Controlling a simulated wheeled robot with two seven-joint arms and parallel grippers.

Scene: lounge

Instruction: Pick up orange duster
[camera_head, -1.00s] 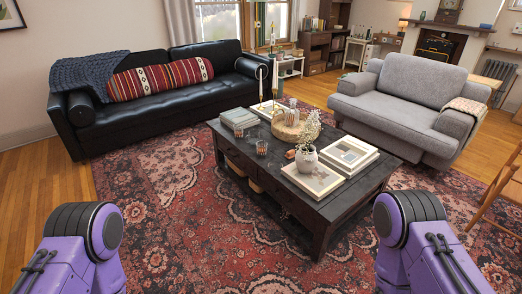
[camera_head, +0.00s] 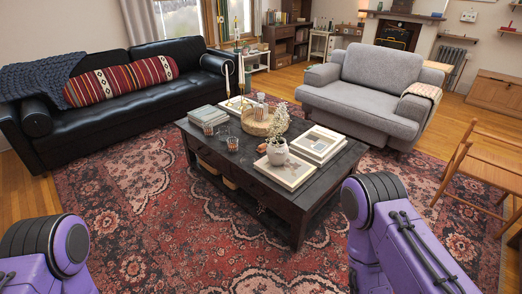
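I cannot make out an orange duster anywhere in the head view. A small orange-brown item (camera_head: 262,148) lies beside the white vase on the coffee table, too small to identify. My purple arms show only at the lower left and lower right. Both grippers are out of the picture.
The dark coffee table (camera_head: 268,192) stands mid-room on a red patterned rug (camera_head: 150,215), bearing books, a vase (camera_head: 277,152) and a basket. A black sofa (camera_head: 125,103), grey armchair (camera_head: 365,98) and wooden chair (camera_head: 488,165) surround it. Rug before the table is clear.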

